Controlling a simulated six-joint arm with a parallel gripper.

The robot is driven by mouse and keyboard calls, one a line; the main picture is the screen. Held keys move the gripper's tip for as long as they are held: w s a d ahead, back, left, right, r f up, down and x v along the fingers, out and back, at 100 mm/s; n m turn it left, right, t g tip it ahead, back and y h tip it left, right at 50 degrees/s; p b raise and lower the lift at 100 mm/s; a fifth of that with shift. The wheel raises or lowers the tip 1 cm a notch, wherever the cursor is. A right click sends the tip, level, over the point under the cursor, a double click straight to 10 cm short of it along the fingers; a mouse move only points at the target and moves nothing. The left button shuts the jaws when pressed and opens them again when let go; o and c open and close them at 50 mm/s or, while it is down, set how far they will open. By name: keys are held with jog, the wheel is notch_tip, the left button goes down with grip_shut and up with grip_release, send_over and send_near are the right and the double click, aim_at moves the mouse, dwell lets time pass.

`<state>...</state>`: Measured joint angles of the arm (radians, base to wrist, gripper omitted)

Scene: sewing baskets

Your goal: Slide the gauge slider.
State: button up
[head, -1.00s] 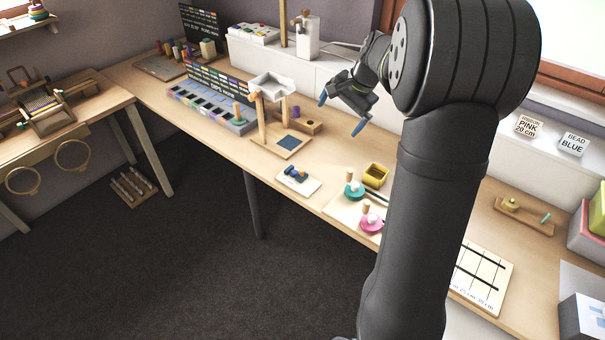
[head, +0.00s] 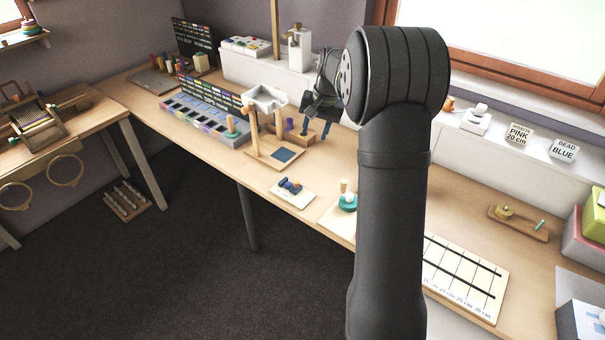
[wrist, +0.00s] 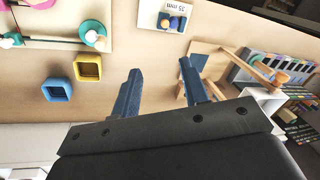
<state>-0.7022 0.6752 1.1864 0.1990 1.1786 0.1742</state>
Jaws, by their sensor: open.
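No part is labelled as the gauge slider. A wooden board (head: 520,224) at the right of the table carries a round yellowish knob (head: 504,212) and a teal peg (head: 540,224); I cannot tell for certain that it is the gauge. My gripper (head: 316,134) is open and empty, far to the left of that board, pointing down near the wooden stand. In the wrist view my gripper (wrist: 160,66) shows two separated blue fingers with bare table between them. The board is not visible in the wrist view.
The wooden stand with a white tray (head: 265,98) is close to my gripper. Blue (wrist: 57,91) and yellow (wrist: 88,68) containers stand nearby. A ruled board (head: 465,280) lies right.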

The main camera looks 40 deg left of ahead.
aim_at(297, 182)
jog(key=a+f+n+h, duration=0.2)
jog(key=a+f+n, duration=0.4)
jog(key=a, duration=0.1)
jog(key=f, duration=1.6)
jog(key=shift+s+d+f, duration=0.2)
jog(key=shift+s+f, duration=0.15)
jog(key=shift+f, duration=0.05)
grip_shut()
